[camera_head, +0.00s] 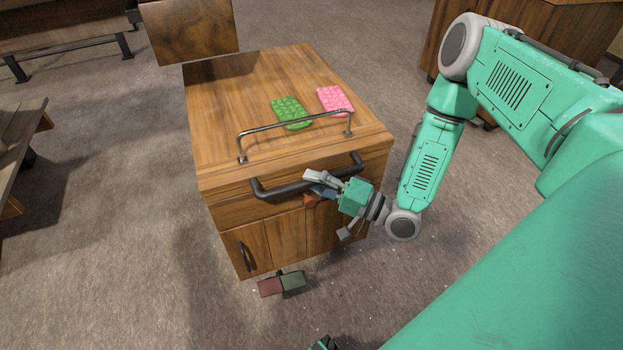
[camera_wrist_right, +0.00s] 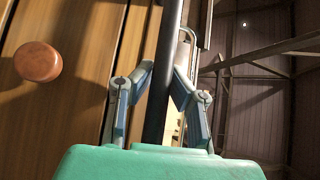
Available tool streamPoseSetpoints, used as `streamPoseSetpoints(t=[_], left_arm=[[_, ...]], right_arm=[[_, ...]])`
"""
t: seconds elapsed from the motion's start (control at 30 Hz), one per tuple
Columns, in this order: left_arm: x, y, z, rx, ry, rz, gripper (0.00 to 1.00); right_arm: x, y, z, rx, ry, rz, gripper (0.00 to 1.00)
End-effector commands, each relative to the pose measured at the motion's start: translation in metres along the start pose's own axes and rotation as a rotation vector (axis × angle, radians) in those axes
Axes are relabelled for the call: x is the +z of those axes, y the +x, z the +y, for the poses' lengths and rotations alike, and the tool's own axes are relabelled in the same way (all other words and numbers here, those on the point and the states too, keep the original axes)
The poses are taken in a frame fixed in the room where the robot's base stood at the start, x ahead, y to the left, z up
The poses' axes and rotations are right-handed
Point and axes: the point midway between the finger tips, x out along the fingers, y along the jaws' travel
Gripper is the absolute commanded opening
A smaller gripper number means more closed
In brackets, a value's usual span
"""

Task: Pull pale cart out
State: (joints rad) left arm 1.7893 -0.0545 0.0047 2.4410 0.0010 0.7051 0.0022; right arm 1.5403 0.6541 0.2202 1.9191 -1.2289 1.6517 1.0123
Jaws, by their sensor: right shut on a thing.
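The wooden cart (camera_head: 235,105) stands in the middle of the head view, with a light brown top and a drawer and doors on its front. A thick dark handle (camera_head: 285,190) runs across its front below the top edge. My right gripper (camera_head: 320,186) is at the right part of this handle. In the right wrist view, the fingers of my right gripper (camera_wrist_right: 163,82) close on the dark bar (camera_wrist_right: 168,40) from both sides. An orange round knob (camera_wrist_right: 38,62) shows on the wood beside it.
A green pad (camera_head: 291,112) and a pink pad (camera_head: 335,100) lie on the cart top behind a thin metal rail (camera_head: 290,127). Red and green pedals (camera_head: 281,283) are at the cart's foot. A bench (camera_head: 20,140) stands left. The floor in front is mostly clear.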

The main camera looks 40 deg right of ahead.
Motion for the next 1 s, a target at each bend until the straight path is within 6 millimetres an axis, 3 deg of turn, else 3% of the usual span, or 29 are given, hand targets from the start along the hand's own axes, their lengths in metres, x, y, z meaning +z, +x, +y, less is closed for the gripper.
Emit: streamPoseSetpoints(t=[0.47, 0.57, 0.87, 1.0], left_arm=[[-0.0002, 0.0003, 0.0000, 0.000, 0.000, 0.000, 0.00], [-0.0001, 0.0003, 0.0000, 0.000, 0.000, 0.000, 0.00], [-0.0001, 0.0001, 0.0000, 0.000, 0.000, 0.000, 0.00], [0.0014, -0.0002, -0.0007, 0.001, 0.000, 0.002, 0.00]], right_arm=[[-0.0017, -0.0049, 0.0052, 0.018, -0.003, 0.006, 0.00], [-0.0015, -0.0048, 0.0049, 0.017, -0.003, 0.005, 0.36], [0.0005, -0.0020, 0.0010, 0.007, -0.004, 0.002, 0.36], [0.0008, -0.0101, 0.0009, 0.009, -0.004, 0.002, 0.36]])
